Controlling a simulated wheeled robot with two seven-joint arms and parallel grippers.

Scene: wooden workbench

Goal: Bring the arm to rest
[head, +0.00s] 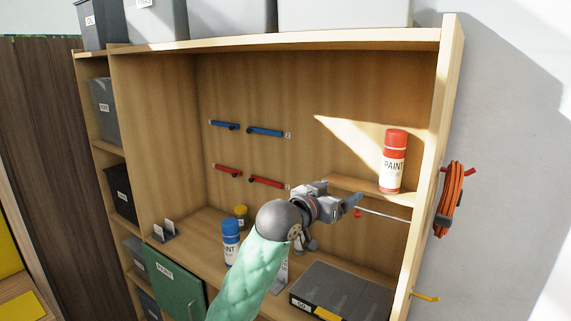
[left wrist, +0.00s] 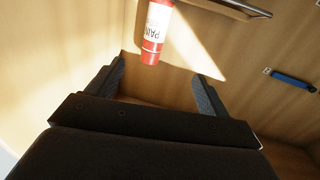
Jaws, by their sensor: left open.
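My left arm reaches up into the wooden shelf unit in the head view. Its gripper (head: 352,201) is in front of the back panel, left of and a little below the red paint can (head: 394,160). The can stands upright on a small shelf at the right. In the left wrist view, the two fingers (left wrist: 160,82) are spread apart with nothing between them. The red can (left wrist: 156,32) shows beyond them, apart from the fingers. My right gripper is in neither view.
A blue paint can (head: 230,243) and a yellow-lidded jar (head: 241,214) stand on the worktop left of my arm. A dark case (head: 340,292) lies at the lower right. Blue holders (head: 266,132) and red holders (head: 267,182) are on the back panel. An orange cable (head: 449,200) hangs outside right.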

